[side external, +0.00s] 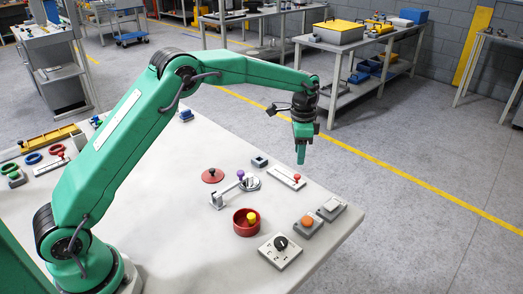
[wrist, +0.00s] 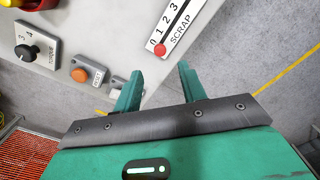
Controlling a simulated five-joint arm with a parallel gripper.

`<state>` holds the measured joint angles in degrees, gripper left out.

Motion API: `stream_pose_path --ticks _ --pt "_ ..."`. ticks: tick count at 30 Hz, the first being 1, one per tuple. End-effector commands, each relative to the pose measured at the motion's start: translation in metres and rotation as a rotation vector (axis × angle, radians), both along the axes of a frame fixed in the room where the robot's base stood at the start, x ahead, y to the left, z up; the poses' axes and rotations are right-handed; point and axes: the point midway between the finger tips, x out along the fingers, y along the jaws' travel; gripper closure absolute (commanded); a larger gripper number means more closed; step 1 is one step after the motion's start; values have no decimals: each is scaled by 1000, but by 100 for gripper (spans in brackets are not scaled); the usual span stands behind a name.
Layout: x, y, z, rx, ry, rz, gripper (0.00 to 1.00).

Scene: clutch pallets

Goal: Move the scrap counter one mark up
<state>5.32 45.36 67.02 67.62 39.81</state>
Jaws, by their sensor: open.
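The scrap counter (wrist: 176,28) is a white strip marked SCRAP with the numbers 0, 1, 2 and 3, at the top of the wrist view. Its red knob (wrist: 160,50) sits beside the 0, at the low end of the scale. In the side view the counter (side external: 286,177) lies near the table's far right edge, with the red knob (side external: 297,177) at its right end. My gripper (wrist: 158,72) is open and empty, pointing down. The knob shows between and just beyond the fingertips. In the side view my gripper (side external: 301,160) appears above the knob, apart from it.
A dial with a black knob (wrist: 28,50) and an orange button (wrist: 79,75) are left of my fingers. A second grey box (side external: 331,208) stands by the table edge. A purple-knobbed lever (side external: 240,174) and a red bowl (side external: 239,226) stand left of the counter.

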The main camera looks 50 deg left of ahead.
Motion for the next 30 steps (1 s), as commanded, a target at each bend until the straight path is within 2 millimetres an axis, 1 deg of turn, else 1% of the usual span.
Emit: stream_pose_path --ticks 5,8,21,25,30 --pt "0 0 -7 0 1 1 59" --pt "-1 0 -16 0 3 1 59" --pt "-1 0 -66 1 2 2 59" --pt "-1 0 -74 1 1 2 59" --pt "-1 0 -78 0 0 2 59"
